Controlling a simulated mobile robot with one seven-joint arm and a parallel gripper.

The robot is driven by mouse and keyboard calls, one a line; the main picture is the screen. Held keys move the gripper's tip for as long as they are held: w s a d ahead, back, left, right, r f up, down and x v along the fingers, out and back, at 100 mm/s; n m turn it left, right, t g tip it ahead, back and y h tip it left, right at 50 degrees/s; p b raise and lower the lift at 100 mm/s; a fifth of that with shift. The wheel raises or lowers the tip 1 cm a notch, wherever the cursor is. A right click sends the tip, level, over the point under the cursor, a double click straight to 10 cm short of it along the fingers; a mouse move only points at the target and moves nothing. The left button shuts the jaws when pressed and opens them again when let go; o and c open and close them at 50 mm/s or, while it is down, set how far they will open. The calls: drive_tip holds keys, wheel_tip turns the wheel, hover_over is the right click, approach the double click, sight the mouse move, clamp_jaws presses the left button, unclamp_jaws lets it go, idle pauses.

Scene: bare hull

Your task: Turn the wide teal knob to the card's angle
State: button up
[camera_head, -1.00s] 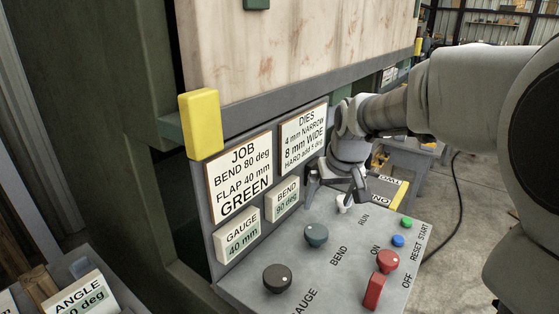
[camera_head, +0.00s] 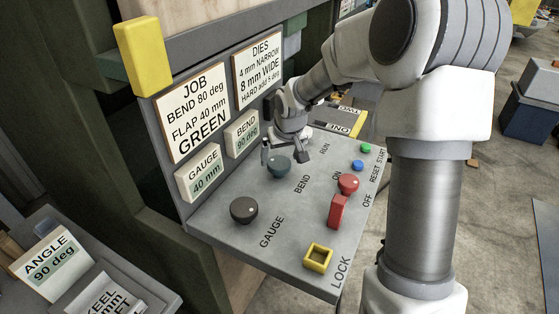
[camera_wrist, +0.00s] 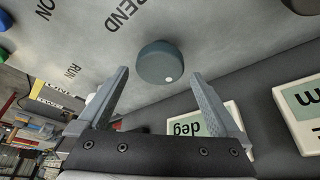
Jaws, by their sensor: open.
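The wide teal knob (camera_head: 278,167) stands on the sloping grey panel by the word BEND. In the wrist view, the knob (camera_wrist: 158,62) shows a white dot on its near edge. My gripper (camera_head: 284,153) is open just above and behind the knob. In the wrist view, my gripper's tips (camera_wrist: 160,74) lie either side of the knob's near edge, with a visible gap; contact cannot be told. The job card (camera_head: 192,110) reads BEND 80 deg, FLAP 40 mm, GREEN. The bend display (camera_head: 241,134) reads 90 deg.
The gauge display (camera_head: 204,173) reads 40 mm. The dies card (camera_head: 258,67) hangs close behind my gripper.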

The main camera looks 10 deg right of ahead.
sight(278, 163)
drive_tip(key=shift+x, duration=1.35)
drive_tip(key=shift+c, duration=0.2)
drive_tip(key=c, duration=1.1)
drive_tip(key=shift+f+m+b, duration=0.15)
drive_tip(key=shift+m+b, duration=0.15)
drive_tip(key=shift+b, duration=0.35)
drive_tip(key=shift+a+b, duration=0.1)
drive_tip(key=shift+b, duration=0.35)
drive_tip(key=m+h+b, duration=0.1)
drive_tip(key=m+b, duration=0.1)
drive_tip(key=b, duration=0.1)
drive_tip(key=shift+a+f, duration=0.1)
drive_tip(key=shift+r+m+h+b, duration=0.25)
drive_tip(key=shift+m+h+b, duration=0.35)
drive_tip(key=shift+m+b, duration=1.1)
